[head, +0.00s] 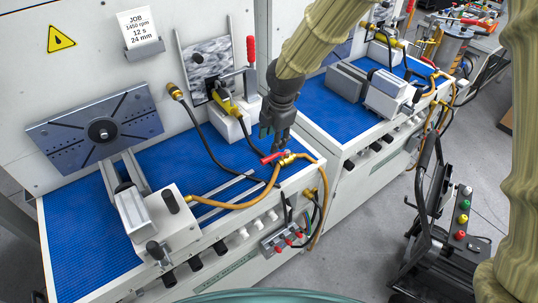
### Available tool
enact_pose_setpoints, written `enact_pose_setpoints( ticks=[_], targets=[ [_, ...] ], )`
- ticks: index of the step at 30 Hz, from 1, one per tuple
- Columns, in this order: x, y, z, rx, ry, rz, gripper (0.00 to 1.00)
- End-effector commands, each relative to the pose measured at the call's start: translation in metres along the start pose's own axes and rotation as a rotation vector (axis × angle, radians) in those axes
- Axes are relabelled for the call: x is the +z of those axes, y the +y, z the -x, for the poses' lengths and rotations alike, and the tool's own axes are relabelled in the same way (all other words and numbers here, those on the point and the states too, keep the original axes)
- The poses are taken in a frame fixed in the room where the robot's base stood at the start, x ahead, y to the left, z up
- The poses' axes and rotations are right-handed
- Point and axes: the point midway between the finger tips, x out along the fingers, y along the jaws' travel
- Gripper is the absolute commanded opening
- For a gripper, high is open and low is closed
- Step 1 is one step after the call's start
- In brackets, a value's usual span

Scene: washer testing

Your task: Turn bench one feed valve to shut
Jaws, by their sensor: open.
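The feed valve on the near bench has a red lever (273,157) and a brass body (289,160). It sits at the right end of the blue bench top. The red lever points left from the brass body and lies about level. Orange hose (238,203) runs from the valve area toward the front left. My gripper (276,147) is dark, points down and is open, with its fingers just above and behind the red lever. I cannot tell whether a fingertip touches the lever.
A black cable (205,135) crosses the mat. A second bench (330,100) stands right. A black cart (445,230) with coloured buttons stands on the floor.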

Motion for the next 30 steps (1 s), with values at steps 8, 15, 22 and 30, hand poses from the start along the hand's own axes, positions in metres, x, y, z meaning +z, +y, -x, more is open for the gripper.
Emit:
enact_pose_setpoints(
  ticks=[8,15,22,30],
  targets=[
    [0.0,0.0,-0.036,-0.002,0.001,-0.003,0.41],
    [0.0,0.0,-0.068,-0.002,0.001,-0.004,0.41],
    [0.0,-0.001,-0.09,-0.001,0.001,-0.004,0.41],
    [0.0,0.0,-0.099,0.001,0.001,-0.005,0.41]
  ],
)
